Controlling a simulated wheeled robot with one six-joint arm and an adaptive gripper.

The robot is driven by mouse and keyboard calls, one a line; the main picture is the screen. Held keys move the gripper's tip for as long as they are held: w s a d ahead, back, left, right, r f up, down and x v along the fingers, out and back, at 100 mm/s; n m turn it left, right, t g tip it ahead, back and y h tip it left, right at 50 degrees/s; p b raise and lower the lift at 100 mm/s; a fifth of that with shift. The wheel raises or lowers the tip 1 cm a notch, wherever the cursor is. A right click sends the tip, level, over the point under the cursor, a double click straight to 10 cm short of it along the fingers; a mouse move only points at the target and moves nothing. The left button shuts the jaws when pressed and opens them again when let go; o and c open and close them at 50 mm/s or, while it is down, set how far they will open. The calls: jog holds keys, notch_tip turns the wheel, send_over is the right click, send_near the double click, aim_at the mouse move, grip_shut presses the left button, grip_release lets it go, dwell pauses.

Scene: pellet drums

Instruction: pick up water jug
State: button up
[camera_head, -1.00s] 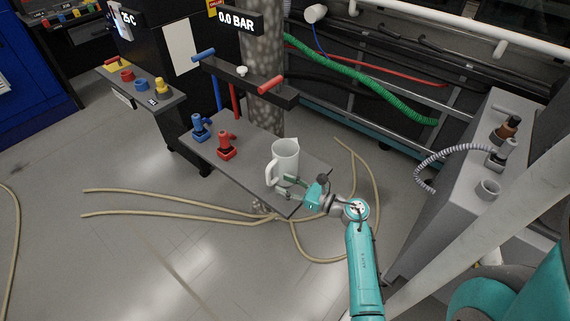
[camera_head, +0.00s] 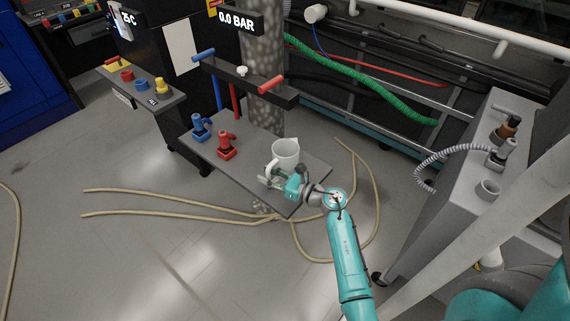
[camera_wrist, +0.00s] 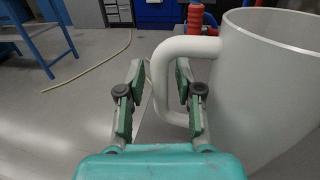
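The water jug (camera_head: 286,150) is a pale, translucent pitcher with a white handle. It stands upright on the grey table (camera_head: 230,172). It also shows at the right of the wrist view (camera_wrist: 268,95), with its handle towards the middle. My gripper (camera_head: 270,181) is at the near side of the jug and hides its lower part in the head view. In the wrist view my gripper (camera_wrist: 159,72) is open. The upright part of the handle shows between the two fingers, with the right finger in line with the handle's opening. I see clear gaps, and no firm grip.
A blue valve (camera_head: 199,128) and a red valve (camera_head: 226,145) stand at the table's left. A column (camera_head: 267,85) with a handled bar (camera_head: 245,80) rises behind. Hoses (camera_head: 150,210) lie on the floor. A grey cabinet (camera_head: 440,190) stands right.

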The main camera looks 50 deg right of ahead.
grip_shut()
jog(key=shift+r, duration=0.15)
